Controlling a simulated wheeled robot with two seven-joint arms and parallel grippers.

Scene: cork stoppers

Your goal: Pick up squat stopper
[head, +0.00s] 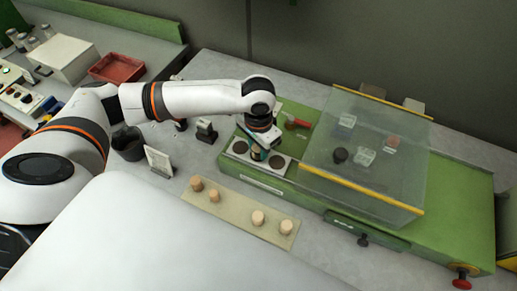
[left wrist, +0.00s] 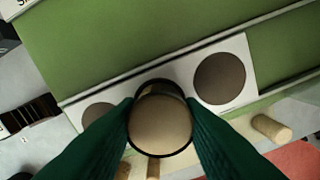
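My left gripper (head: 258,152) points down over the middle of a white plate (head: 238,155) on the green bench. In the left wrist view its green fingers (left wrist: 162,125) press on both sides of a round piece with a tan top (left wrist: 160,122) and a dark rim. I cannot tell whether this is the squat stopper, and the fingers hide its sides. Several cork stoppers stand on a tan board in front: two at the left (head: 197,183) (head: 214,197) and two at the right (head: 258,218) (head: 286,226). My right gripper is not in view.
Dark round spots (head: 277,163) flank the gripper on the plate. A clear cover with yellow edges (head: 400,180) stands to the right over small items. A dark cup (head: 128,146) and an upright white card (head: 159,162) stand to the left.

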